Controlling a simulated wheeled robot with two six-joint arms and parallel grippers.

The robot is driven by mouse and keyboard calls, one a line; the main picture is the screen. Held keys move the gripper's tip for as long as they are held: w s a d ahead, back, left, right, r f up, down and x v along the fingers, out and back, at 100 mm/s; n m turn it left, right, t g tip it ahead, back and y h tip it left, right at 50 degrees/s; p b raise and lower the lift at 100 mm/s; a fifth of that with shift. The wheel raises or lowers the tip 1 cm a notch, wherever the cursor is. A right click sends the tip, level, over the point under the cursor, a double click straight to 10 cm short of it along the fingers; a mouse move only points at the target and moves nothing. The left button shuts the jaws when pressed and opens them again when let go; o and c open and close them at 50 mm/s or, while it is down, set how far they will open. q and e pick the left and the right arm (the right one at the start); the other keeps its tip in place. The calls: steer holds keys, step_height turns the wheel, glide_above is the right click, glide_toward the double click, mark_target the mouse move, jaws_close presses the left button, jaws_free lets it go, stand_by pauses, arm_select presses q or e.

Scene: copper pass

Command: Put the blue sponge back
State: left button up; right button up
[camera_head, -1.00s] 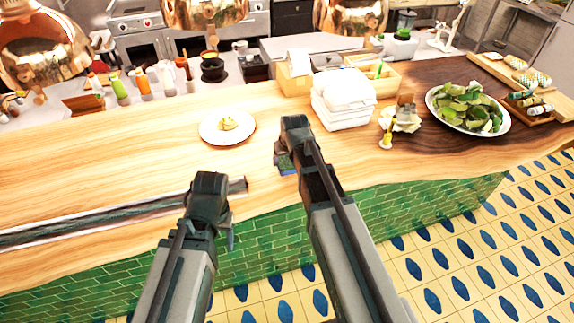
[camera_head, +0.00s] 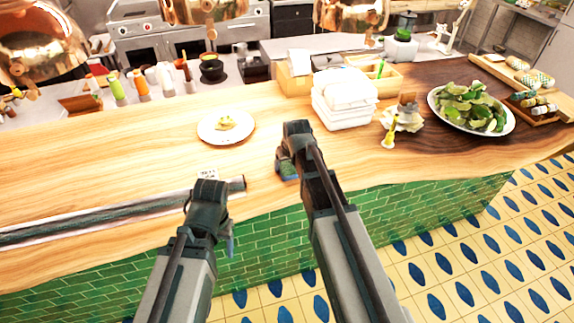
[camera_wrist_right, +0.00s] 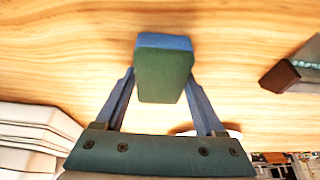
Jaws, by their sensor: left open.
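The blue sponge (camera_wrist_right: 165,76), with a green face, sits between the two fingers of my right gripper (camera_wrist_right: 162,78) in the right wrist view; both fingers meet its sides. In the head view the sponge (camera_head: 289,173) shows small below my right gripper (camera_head: 287,160), over the front part of the wooden counter (camera_head: 110,155). I cannot tell whether it touches the counter. My left gripper (camera_head: 229,238) points down in front of the counter's edge, partly hidden by its own wrist. It is open, with nothing seen in it.
A plate with food (camera_head: 225,127) lies behind the grippers. A long dark strip (camera_head: 100,218) runs along the counter at left, near a small card (camera_head: 207,172).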

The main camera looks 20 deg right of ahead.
steer(key=shift+o, duration=1.2)
steer(key=shift+r, duration=0.15)
steer(key=p+v, duration=1.2)
steer(key=s+a+n+g, duration=0.1)
steer(key=s+a+g, duration=0.1)
steer(key=s+a, duration=0.4)
steer(key=s+a+f+n+g+h, duration=0.1)
steer(key=s+a+n+g, duration=0.1)
steer(key=s+a, duration=0.5)
steer(key=s+g, duration=0.1)
steer(key=s, duration=0.5)
steer(key=shift+s+a+f+b, duration=0.25)
steer(key=shift+b, duration=0.05)
step_height(320, 180, down, 13)
steer(key=b, duration=1.3)
